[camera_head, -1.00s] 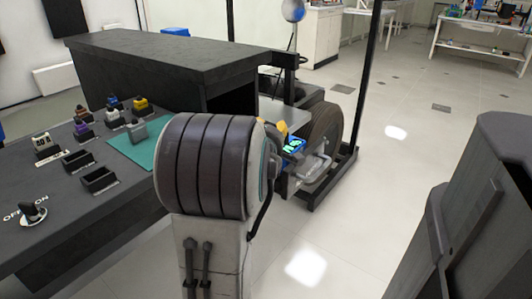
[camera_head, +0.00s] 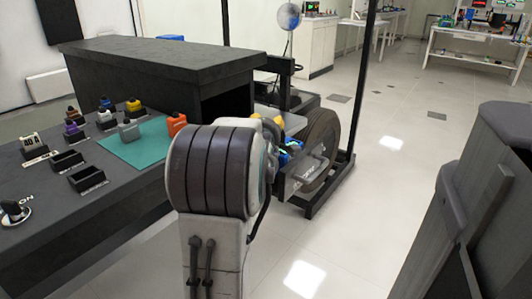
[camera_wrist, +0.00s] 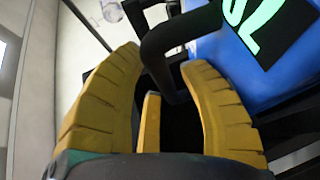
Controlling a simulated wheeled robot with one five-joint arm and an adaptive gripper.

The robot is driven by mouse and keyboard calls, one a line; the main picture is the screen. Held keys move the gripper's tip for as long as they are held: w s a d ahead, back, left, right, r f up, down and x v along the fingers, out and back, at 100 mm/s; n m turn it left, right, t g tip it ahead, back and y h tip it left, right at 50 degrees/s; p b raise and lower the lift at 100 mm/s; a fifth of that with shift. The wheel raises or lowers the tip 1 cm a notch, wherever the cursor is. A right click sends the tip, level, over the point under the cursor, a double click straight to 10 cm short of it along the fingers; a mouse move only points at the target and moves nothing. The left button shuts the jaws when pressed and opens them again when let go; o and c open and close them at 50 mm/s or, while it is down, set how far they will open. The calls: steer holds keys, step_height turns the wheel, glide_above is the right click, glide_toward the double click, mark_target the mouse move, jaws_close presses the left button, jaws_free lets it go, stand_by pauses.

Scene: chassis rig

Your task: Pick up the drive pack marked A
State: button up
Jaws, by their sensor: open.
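A blue pack (camera_wrist: 270,45) with a bright green mark on a black face fills the upper right of the wrist view. The mark is cut off, so I cannot read its letter. A black bent handle (camera_wrist: 158,50) rises from the pack. My gripper (camera_wrist: 160,62) has its yellow fingers spread open, with the handle near and between the fingertips; I cannot tell whether they touch it. In the head view the blue pack (camera_head: 293,145) shows only in part behind my arm. Yellow tips of my gripper (camera_head: 268,120) show just above it.
A dark wheel (camera_head: 322,140) in a black frame stands right beside the pack. A dark bench (camera_head: 110,205) on the left holds several small coloured blocks, black trays and a green mat (camera_head: 130,152). Open tiled floor lies to the right.

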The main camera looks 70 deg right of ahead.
steer(key=shift+o, duration=0.2)
jaws_close()
steer(key=shift+r, duration=0.35)
